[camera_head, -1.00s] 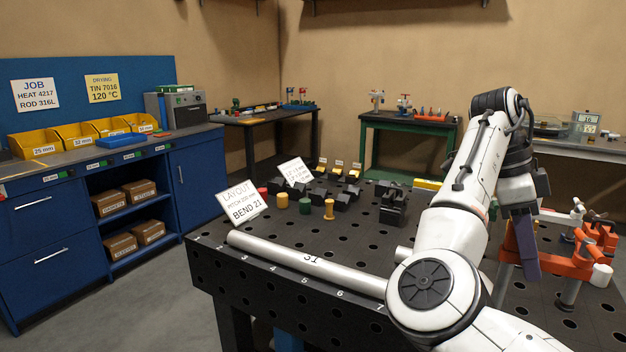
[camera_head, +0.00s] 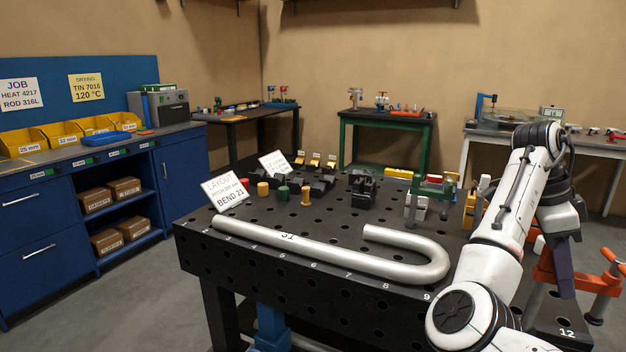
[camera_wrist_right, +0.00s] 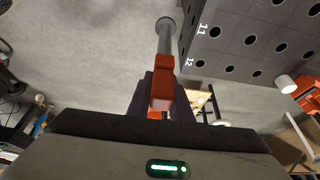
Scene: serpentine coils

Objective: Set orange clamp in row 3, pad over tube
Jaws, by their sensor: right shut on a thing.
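My right gripper (camera_head: 562,272) is shut on an orange clamp (camera_head: 590,285) beside the table's right end in the head view. The clamp shows an orange body, a handle and a grey post. In the right wrist view, its orange bar (camera_wrist_right: 163,85) sits between the dark fingers, with the grey post and round end pointing up the picture. The silver tube (camera_head: 310,243) lies on the table, with a long straight leg and a U-bend at the right. My forearm hides part of the table near the bend. My left gripper is not in view.
The black perforated table (camera_head: 345,285) has numbers along its front edge. Dark blocks (camera_head: 362,190), coloured pegs (camera_head: 306,196) and a white layout card (camera_head: 225,190) stand behind the tube. A green-and-red fixture (camera_head: 435,187) stands farther right. Another orange piece (camera_wrist_right: 308,85) shows in the wrist view.

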